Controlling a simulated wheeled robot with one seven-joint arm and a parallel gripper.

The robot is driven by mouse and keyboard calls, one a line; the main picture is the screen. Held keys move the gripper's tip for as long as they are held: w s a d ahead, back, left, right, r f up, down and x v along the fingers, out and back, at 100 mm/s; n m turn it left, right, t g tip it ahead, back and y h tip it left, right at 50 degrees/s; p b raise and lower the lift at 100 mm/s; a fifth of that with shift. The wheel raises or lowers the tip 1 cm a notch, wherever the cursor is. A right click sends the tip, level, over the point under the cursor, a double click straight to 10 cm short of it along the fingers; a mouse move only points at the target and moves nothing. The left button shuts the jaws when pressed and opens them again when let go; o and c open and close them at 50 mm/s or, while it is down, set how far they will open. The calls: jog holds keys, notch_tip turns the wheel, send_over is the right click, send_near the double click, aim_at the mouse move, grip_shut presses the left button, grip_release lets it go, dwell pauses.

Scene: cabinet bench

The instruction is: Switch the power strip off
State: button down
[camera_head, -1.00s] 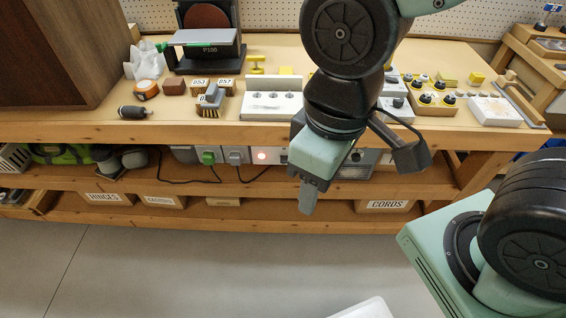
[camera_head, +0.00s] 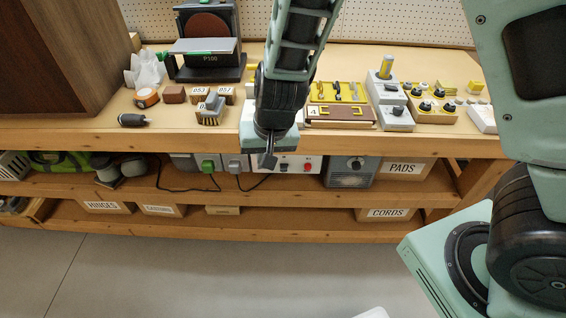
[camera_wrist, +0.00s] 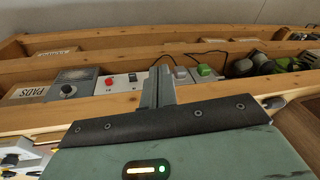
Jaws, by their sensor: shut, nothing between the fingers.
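The power strip (camera_head: 210,159) runs along the shelf just under the bench top's front edge. A green plug (camera_head: 208,167) and a grey plug (camera_head: 234,166) with black cords sit in it; both plugs also show in the wrist view, green (camera_wrist: 204,70) and grey (camera_wrist: 181,73). My gripper (camera_head: 268,161) is shut and empty, its fingers pointing down in front of the strip just right of the grey plug. In the wrist view the fingers (camera_wrist: 158,72) cover the area beside the grey plug. The strip's lit red switch is hidden behind my gripper, so its state cannot be seen; contact cannot be told.
A white box with a red button (camera_head: 308,167) stands right of my gripper, followed by a grey unit with a dial (camera_head: 350,171). Blocks, a brush and switch panels crowd the bench top (camera_head: 75,124). Labelled boxes (camera_head: 390,213) stand on the lower shelf.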

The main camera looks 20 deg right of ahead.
aim_at(283, 167)
jog(key=w+d+f+m+t+h, duration=0.2)
jog(key=w+d+f+h, duration=0.1)
jog(key=w+d+f, duration=0.3)
jog(key=shift+w+d+f+m, duration=0.4)
jog(key=shift+w+d, duration=0.25)
jog(key=shift+w, duration=0.25)
jog(key=b+x, duration=0.2)
jog(key=x, duration=0.8)
jog(key=shift+d+r, duration=0.1)
jog(key=shift+b, duration=0.3)
